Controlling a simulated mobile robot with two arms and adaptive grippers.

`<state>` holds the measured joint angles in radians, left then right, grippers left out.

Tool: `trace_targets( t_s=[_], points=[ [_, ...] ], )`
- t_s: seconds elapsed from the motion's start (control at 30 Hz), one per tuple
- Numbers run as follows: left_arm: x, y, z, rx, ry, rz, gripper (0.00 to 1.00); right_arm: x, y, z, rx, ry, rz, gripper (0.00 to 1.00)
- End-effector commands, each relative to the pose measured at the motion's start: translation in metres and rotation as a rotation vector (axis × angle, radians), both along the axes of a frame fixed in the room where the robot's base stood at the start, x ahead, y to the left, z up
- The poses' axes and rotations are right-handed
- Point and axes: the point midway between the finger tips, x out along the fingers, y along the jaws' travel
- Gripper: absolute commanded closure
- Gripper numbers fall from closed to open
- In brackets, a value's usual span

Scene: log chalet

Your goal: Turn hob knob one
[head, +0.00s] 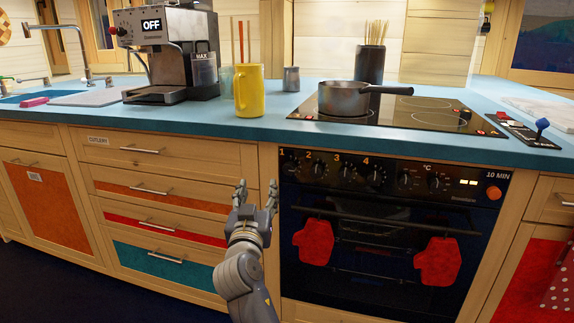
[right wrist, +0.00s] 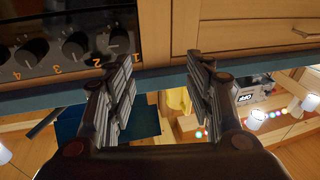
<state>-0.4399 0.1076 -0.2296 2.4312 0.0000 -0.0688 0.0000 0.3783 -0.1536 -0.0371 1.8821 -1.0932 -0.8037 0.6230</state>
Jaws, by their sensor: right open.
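Hob knob one (head: 290,164) is the leftmost black knob on the oven's front panel, beside the orange "1". It also shows in the right wrist view (right wrist: 117,41), where the picture is upside down and the knob lies left of my fingers. My right gripper (head: 257,187) is open and empty in front of the wooden drawers, left of knob one in the head view. In the right wrist view my two fingers (right wrist: 160,62) stand apart, with wooden cabinet front and worktop edge between their tips. The gripper appears clear of the knob. My left gripper is not in view.
More knobs (head: 346,171) sit right of knob one. An oven handle (head: 390,222) with two red mitts (head: 316,242) runs below. A pan (head: 345,99) stands on the black hob (head: 420,122). A yellow jug (head: 249,92) stands on the blue worktop (head: 200,121).

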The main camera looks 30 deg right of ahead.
Motion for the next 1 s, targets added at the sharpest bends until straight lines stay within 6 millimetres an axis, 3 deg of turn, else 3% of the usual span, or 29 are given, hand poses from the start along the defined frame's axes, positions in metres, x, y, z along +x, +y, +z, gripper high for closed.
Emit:
trace_targets(
  t_s=[0.1, 0.37, 0.8, 1.0],
  points=[
    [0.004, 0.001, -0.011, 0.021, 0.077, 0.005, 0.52, -0.006, -0.024, 0.005, 0.067, 0.031, -0.138, 0.51],
    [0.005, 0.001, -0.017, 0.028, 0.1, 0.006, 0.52, -0.008, -0.048, 0.003, 0.108, 0.049, -0.234, 0.51],
    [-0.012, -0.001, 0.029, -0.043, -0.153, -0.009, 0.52, 0.043, -0.106, 0.003, 0.105, 0.049, -0.23, 0.51],
    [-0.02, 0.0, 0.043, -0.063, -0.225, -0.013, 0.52, 0.054, -0.12, 0.003, 0.106, 0.05, -0.229, 0.51]
  ],
)
